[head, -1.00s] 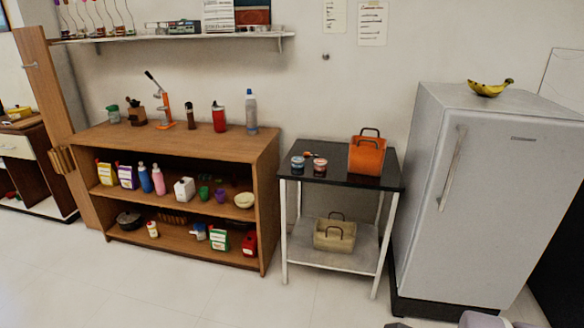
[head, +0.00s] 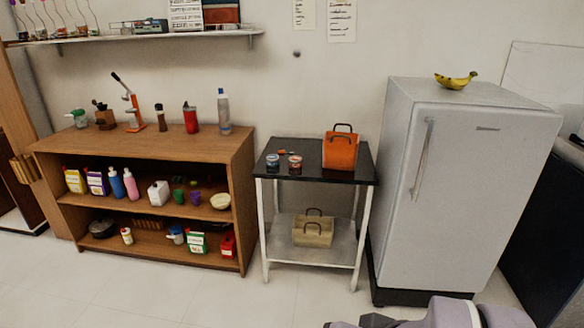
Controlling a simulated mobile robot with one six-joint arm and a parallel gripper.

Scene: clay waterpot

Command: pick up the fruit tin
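Two small tins stand close together on the black top of a small table (head: 318,172). One is a bluish tin (head: 272,161), the other a reddish tin (head: 295,162). They are too small to read, so I cannot tell which is the fruit tin. A small orange-red item (head: 285,151) lies just behind them. Part of my grey arm shows at the bottom right, far in front of the table. My gripper's fingers are not in view.
An orange basket (head: 341,153) stands right of the tins, and a beige basket (head: 313,232) sits on the lower shelf. A wooden shelf unit (head: 245,200) with bottles is on the left, a fridge (head: 460,190) with bananas (head: 456,81) on the right. The floor (head: 190,300) in front is clear.

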